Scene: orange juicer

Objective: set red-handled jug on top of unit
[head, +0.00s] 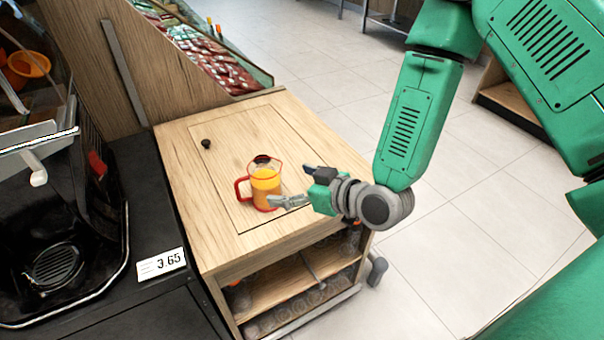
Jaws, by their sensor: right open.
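The red-handled jug (265,186) stands upright on the wooden top of the unit (215,165). It is clear, holds orange juice, and has a dark lid knob; its red handle points left. My right gripper (291,186) is open at the jug's right side, with its fingers pointing left toward the jug. One finger overlaps the jug's lower right edge, and I cannot tell whether it touches. My left gripper is not in view.
A black juicer machine (60,215) with a price tag (161,264) stands at the left. A small black knob (206,144) sits on the unit's top. Shelves below hold several clear containers (290,310). A display of packaged goods (205,50) is behind. Tiled floor is open at right.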

